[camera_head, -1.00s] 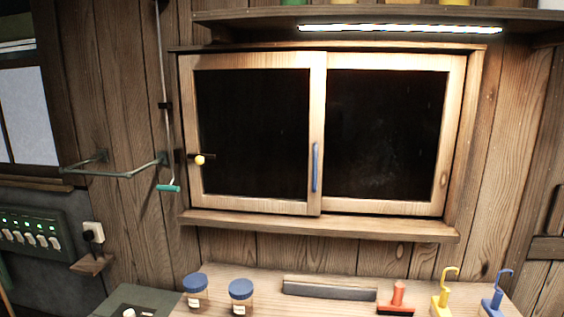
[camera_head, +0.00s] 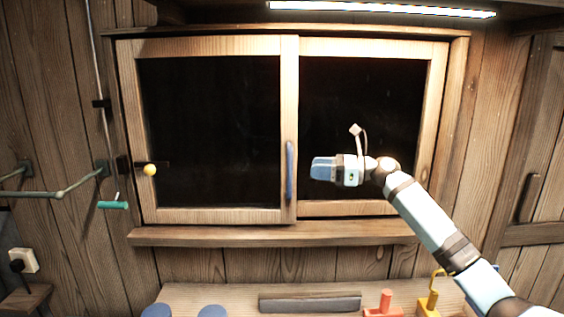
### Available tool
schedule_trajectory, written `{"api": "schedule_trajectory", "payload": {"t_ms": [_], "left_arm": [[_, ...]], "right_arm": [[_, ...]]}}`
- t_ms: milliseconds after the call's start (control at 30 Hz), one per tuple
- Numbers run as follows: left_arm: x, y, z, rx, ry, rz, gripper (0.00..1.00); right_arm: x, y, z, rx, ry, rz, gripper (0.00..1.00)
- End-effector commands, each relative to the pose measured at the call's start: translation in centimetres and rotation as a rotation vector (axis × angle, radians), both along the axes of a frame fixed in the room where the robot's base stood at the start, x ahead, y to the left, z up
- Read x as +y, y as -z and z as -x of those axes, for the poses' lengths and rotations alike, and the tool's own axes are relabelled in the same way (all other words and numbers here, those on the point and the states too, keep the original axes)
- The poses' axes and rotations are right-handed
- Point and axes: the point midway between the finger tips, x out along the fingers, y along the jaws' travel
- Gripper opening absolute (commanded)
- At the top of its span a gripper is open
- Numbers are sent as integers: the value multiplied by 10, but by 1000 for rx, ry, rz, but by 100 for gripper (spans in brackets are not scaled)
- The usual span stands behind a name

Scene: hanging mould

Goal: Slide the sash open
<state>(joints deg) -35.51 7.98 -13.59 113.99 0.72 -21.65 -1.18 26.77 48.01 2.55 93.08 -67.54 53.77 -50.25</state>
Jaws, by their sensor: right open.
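The sash (camera_head: 210,215) is the left wooden-framed dark pane of a two-pane window in the plank wall. Its upright blue handle (camera_head: 290,171) is on its right stile, near the window's middle. A yellow knob (camera_head: 150,170) on a dark latch sits at its left edge. The right pane (camera_head: 372,47) stands beside it, and the two cover the frame with no visible gap. My right gripper (camera_head: 318,168) is open and empty in front of the right pane, a little right of the blue handle and apart from it. My left gripper is not in view.
A sill (camera_head: 270,236) juts out below the window. The bench (camera_head: 235,296) under it holds two blue-lidded jars, a dark-edged bar (camera_head: 310,302), a red tool (camera_head: 384,305) and a yellow hook (camera_head: 428,303). A rod with a green handle (camera_head: 112,205) hangs left.

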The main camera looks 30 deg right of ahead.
Motion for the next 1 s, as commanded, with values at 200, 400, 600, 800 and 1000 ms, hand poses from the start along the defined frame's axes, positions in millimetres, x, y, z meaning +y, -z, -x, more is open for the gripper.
{"api": "schedule_trajectory", "payload": {"t_ms": [200, 400, 600, 800, 1000], "left_arm": [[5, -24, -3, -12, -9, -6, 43], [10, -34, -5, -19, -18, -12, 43], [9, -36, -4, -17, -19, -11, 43], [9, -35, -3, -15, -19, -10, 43], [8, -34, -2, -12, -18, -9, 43]], "right_arm": [[37, -5, -33, -1, -3, -5, 42], [60, -3, -54, -1, -2, -5, 42], [70, -1, -63, 1, -2, -4, 42], [70, 0, -64, 1, -1, -2, 42], [70, 0, -64, 2, -1, -3, 15]]}}
